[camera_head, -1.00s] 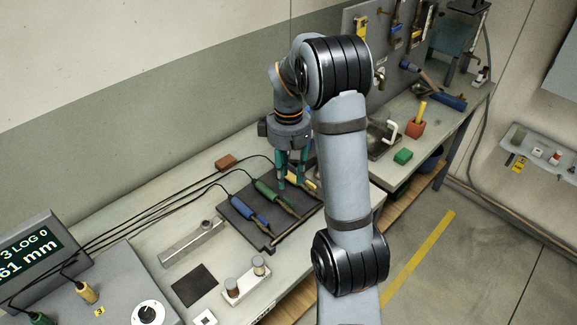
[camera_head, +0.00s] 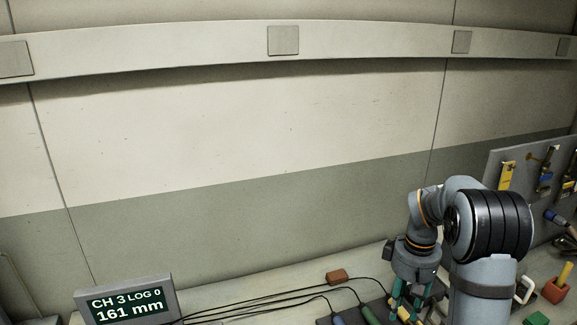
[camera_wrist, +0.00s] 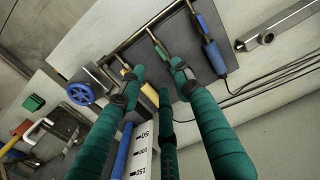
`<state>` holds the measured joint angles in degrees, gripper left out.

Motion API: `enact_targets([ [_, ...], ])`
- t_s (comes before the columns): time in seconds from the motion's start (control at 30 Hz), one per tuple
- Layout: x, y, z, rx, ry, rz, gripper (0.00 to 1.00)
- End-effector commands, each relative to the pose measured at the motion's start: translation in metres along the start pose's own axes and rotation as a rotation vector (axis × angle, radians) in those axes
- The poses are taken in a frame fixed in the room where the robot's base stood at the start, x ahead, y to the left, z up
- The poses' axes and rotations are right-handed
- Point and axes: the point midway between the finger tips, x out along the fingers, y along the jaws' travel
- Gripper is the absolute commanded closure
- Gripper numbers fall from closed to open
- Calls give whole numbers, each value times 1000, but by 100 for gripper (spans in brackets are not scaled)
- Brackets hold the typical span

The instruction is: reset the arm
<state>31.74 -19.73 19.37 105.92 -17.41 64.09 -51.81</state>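My gripper (camera_head: 408,293) hangs at the lower right in the head view, pointing down above the bench, with its teal fingers apart. In the wrist view my gripper (camera_wrist: 157,72) shows spread fingers with nothing clearly held between them. Its fingertips are over the dark probe rack (camera_wrist: 185,112). A yellow-handled probe (camera_wrist: 126,69) lies beside the left fingertip, and a blue-handled probe (camera_wrist: 214,57) lies to the right. A green-handled probe (camera_head: 370,315) shows at the bottom edge in the head view. The fingers hide part of the rack.
A display box (camera_head: 125,306) at lower left reads CH 3 LOG 0, 161 mm. A brown block (camera_head: 337,276) sits behind the cables. A tool panel (camera_head: 510,172) stands at right. In the wrist view, a blue handwheel (camera_wrist: 80,94) and a graduated scale (camera_wrist: 140,150) are near the fingers.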

Motion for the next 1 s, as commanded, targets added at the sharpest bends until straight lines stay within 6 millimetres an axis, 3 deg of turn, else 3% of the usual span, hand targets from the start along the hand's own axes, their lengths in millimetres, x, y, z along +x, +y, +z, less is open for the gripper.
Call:
enact_targets([
  [0.3, 61, 0, 2, 1, -5, -4, 68],
  [0.5, 91, 0, 1, 2, -3, -2, 68],
  [0.7, 104, 0, 1, 3, -1, -1, 68],
  [1.0, 104, 0, 1, 12, 0, -1, 68],
])
